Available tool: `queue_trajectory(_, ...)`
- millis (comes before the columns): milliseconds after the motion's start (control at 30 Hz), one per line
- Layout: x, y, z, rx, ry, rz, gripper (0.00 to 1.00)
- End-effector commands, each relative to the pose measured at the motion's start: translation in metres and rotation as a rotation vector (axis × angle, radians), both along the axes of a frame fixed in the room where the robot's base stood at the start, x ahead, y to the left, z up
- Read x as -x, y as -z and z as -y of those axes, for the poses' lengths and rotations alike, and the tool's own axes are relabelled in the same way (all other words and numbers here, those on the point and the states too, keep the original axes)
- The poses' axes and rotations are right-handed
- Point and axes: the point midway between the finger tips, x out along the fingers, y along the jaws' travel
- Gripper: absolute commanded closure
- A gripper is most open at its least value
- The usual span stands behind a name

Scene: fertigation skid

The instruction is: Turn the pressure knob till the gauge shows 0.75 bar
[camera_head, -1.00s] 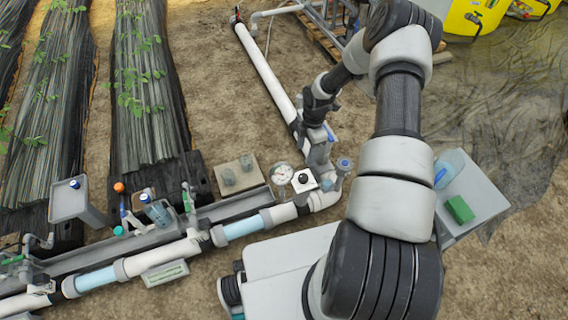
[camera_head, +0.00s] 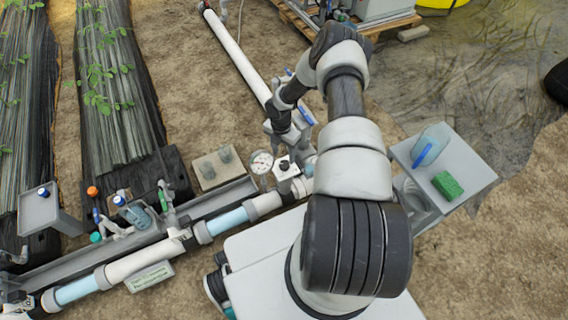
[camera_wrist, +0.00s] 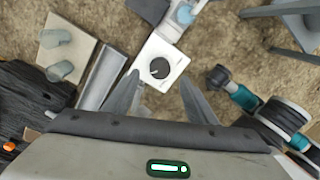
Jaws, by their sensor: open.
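The pressure knob is a small black dial (camera_wrist: 160,67) on a white square plate (camera_wrist: 169,57). In the head view the knob (camera_head: 284,165) stands just right of the round gauge (camera_head: 262,162), which has a white face. The gauge's reading is too small to make out, and I cannot pick the gauge out in the wrist view. My gripper (camera_wrist: 160,84) is open and empty. In the wrist view the knob appears between its two fingers, a little beyond the tips, with no contact visible. In the head view my wrist is just behind the knob.
A concrete block with two grey stubs (camera_wrist: 62,55) lies left of the knob. Pipes (camera_head: 145,258) with valves run along the front left. My side tray (camera_head: 470,178) carries a green sponge (camera_head: 447,185) and a clear blue container (camera_head: 430,145).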

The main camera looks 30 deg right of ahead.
Motion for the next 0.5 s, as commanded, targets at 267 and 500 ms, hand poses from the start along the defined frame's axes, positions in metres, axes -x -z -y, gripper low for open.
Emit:
queue_trajectory(267,0.002,0.048,0.001,-0.001,0.002,0.000,0.48)
queue_trajectory(500,0.002,0.057,0.002,0.000,0.001,0.000,0.48)
